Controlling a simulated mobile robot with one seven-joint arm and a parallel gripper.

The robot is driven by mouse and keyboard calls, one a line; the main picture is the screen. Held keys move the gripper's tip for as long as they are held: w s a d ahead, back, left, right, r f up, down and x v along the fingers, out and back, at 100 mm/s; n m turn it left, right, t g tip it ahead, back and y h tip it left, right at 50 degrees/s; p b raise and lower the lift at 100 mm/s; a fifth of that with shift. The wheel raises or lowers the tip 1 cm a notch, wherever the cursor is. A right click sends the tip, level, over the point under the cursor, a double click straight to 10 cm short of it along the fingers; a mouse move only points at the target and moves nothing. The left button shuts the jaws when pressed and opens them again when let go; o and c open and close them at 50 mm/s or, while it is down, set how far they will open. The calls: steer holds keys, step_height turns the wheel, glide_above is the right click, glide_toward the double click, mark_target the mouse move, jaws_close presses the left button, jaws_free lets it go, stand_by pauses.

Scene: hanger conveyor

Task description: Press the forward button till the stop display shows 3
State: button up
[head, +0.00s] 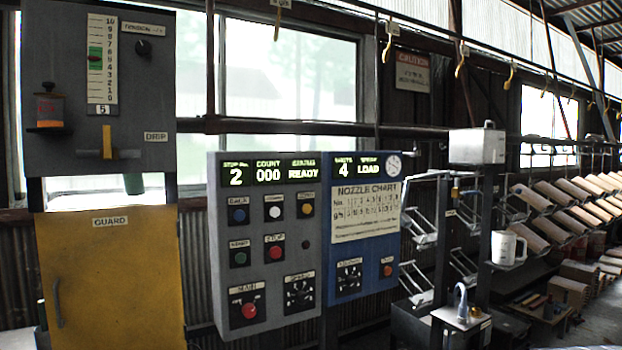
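A grey control panel (262,325) stands at the centre of the head view. Its lit stop display (236,176) shows 2, beside a count of 000 and the word READY. Below are a blue button (239,215), a white button (274,212) and a yellow button (307,209). Lower down are a green button (239,258) and a red button (275,253). The small labels above the buttons are too blurred to tell surely which one is forward. My gripper is not in view.
A blue panel (343,289) with a nozzle chart adjoins on the right, showing 4 and LOAD. A yellow guard door (112,285) stands left. Nothing blocks the panel's front.

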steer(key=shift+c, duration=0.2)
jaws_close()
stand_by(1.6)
